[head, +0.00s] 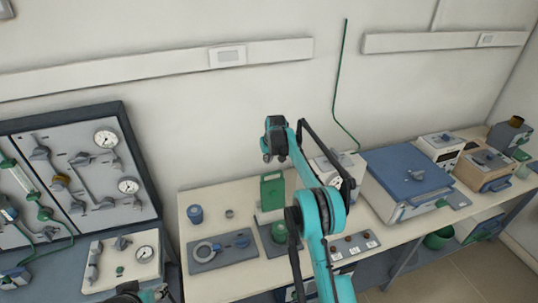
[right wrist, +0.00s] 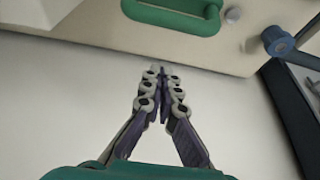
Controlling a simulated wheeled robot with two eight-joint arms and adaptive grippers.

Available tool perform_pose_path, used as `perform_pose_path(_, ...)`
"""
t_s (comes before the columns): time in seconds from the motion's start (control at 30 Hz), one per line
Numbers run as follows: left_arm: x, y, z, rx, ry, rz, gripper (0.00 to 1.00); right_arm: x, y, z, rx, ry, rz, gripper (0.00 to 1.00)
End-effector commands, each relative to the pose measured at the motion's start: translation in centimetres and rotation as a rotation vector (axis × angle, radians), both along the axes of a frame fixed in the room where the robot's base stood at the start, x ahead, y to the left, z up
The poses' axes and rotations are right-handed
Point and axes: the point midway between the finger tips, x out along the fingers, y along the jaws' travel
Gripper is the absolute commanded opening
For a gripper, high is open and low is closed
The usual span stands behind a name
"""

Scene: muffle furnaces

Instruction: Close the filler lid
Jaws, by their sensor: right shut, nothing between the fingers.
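I cannot tell for sure which part is the filler lid. A green can-like piece (head: 272,190) stands at the back of the bench, and a green rounded frame, probably the same piece, shows at the top of the right wrist view (right wrist: 175,15). My right gripper (head: 275,157) hangs above and behind it near the wall, apart from it. In the right wrist view its fingers (right wrist: 164,72) are together and empty. A grey plate (head: 222,262) with a pale ring (head: 205,250) and a blue knob lies in front. My left gripper (head: 140,293) shows only partly at the bottom edge.
A blue cup-like piece (head: 195,214) and a small grey ring (head: 229,213) sit on the bench. The gauge panel (head: 85,170) stands at left. A blue-topped box (head: 408,172) and other instruments fill the right. My right arm covers part of the middle.

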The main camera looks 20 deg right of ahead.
Motion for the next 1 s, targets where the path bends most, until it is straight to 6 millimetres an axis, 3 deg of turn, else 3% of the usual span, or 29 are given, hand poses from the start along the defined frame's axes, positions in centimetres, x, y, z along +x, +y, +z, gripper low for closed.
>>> perform_pose_path(0.07,0.0,0.0,0.0,0.000,0.000,0.000,0.40,0.5,0.0,-1.3,0.000,0.000,0.000,0.00)
perform_pose_path(0.5,0.0,0.0,0.1,0.000,0.000,0.000,0.40,-3.4,-0.1,-1.2,0.000,0.000,-0.001,0.00)
perform_pose_path(1.0,0.0,0.0,0.0,0.000,0.000,0.000,0.40,-3.7,-0.1,-1.3,0.000,-0.006,0.000,0.00)
